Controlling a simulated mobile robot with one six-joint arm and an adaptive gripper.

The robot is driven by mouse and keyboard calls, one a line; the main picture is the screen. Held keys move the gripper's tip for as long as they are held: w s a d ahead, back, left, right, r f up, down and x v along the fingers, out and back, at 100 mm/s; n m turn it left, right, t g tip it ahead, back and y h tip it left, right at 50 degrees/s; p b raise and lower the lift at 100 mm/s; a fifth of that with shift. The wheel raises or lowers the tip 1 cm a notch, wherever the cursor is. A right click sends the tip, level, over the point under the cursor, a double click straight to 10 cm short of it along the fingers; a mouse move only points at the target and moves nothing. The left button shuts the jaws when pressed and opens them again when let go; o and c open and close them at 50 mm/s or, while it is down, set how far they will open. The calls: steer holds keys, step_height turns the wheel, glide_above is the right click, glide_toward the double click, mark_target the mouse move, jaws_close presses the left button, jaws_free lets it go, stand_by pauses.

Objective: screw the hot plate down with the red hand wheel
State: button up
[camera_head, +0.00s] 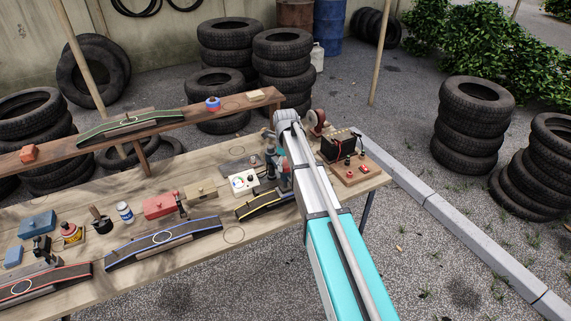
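My arm reaches over the right part of the wooden bench (185,262), and its end bends down near the bench top. My gripper (271,172) is small and dark there, partly behind my arm, close to a white panel (243,184) with coloured round parts. I cannot tell whether its fingers are open or hold anything. I cannot make out a hot plate for certain. No red hand wheel is clearly identifiable; small red knobs (362,154) show on a wooden board (352,179) at the right end. A dark reddish rounded object (317,121) stands behind my arm.
A black box (336,148) stands by that board. Red (159,206), tan (201,191) and blue (38,224) boxes, a blue-white can (125,212) and dark ramp-like pieces (163,243) occupy the bench. A raised shelf (60,150) runs behind. Tyre stacks (470,125) stand around.

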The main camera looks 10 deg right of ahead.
steer(key=shift+o, duration=0.5)
steer(key=shift+n, duration=0.5)
